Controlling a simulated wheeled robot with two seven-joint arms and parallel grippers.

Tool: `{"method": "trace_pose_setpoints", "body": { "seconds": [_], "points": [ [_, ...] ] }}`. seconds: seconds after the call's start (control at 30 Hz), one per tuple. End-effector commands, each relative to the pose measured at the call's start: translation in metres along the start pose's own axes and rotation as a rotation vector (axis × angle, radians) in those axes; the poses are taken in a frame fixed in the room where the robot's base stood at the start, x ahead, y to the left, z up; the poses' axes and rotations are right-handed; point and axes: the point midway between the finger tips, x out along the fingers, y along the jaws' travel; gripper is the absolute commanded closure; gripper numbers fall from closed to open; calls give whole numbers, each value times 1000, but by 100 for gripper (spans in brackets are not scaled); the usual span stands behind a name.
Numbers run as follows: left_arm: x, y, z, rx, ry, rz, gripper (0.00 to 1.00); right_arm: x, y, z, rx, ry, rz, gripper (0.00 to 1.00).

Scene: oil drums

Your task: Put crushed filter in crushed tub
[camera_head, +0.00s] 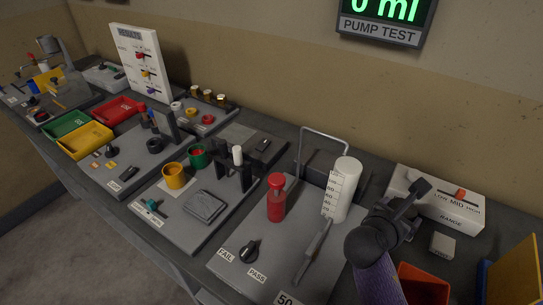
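My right arm comes in from the bottom right with a purple sleeve. Its dark gripper (413,193) is in front of the white range box, and I cannot tell whether its fingers are open. A small light grey block (442,245) lies on the table right of that gripper, apart from it; it may be the crushed filter. An orange-red tub (424,288) stands below the block, partly cut off by the bottom edge and partly behind my arm. I cannot read a label on it, so I cannot tell whether it is the crushed tub. My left gripper is not in view.
The range box (462,206) stands at the back right. A yellow and blue bin (517,272) is at the right edge. A red cylinder (276,198) and white graduated cylinder (343,190) stand on the middle panel. Red (117,111), green (67,124) and yellow (84,141) trays are at left.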

Motion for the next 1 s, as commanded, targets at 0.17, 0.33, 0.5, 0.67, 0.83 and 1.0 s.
{"method": "trace_pose_setpoints", "body": {
  "seconds": [0.17,0.33,0.5,0.67,0.83,1.0],
  "points": [
    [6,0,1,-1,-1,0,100,4,0,-9,0,1,0,89],
    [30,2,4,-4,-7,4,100,20,-1,-48,-4,3,-1,89],
    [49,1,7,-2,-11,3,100,33,-1,-78,-4,3,-1,89],
    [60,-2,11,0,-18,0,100,41,-1,-96,-2,1,1,89],
    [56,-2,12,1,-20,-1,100,39,0,-93,0,0,1,89],
    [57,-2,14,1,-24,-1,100,40,0,-95,0,1,1,0]
  ]
}}
